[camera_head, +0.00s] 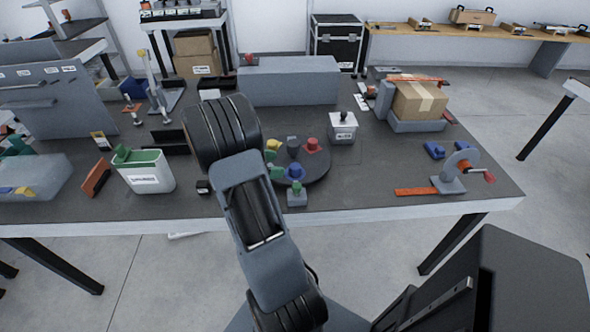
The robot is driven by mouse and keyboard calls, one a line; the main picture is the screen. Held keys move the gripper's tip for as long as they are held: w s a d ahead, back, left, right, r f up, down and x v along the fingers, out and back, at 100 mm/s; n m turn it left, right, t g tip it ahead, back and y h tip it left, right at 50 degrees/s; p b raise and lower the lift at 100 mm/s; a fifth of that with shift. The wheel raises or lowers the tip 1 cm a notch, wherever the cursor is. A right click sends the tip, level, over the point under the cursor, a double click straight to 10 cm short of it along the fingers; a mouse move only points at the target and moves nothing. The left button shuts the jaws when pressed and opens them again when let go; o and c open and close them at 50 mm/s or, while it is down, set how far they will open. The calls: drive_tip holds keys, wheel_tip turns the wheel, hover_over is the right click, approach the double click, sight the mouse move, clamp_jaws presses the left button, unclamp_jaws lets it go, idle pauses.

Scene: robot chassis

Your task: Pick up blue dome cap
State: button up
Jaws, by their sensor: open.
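The blue dome cap (295,172) sits near the front of a dark round plate (318,168) on the workbench. My gripper does not show in the head view.
A small grey block (297,198) with a green top stands in front of the plate. A white box (342,128) is behind right. A long grey block (288,82) is at the back. A white-green bin (146,172) stands left. Bare bench lies right of the plate.

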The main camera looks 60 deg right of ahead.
sight(294, 165)
drive_tip(key=shift+x, duration=3.45)
drive_tip(key=shift+a+f, duration=0.1)
drive_tip(key=shift+c, duration=0.2)
drive_tip(key=c, duration=1)
drive_tip(key=shift+o, duration=0.2)
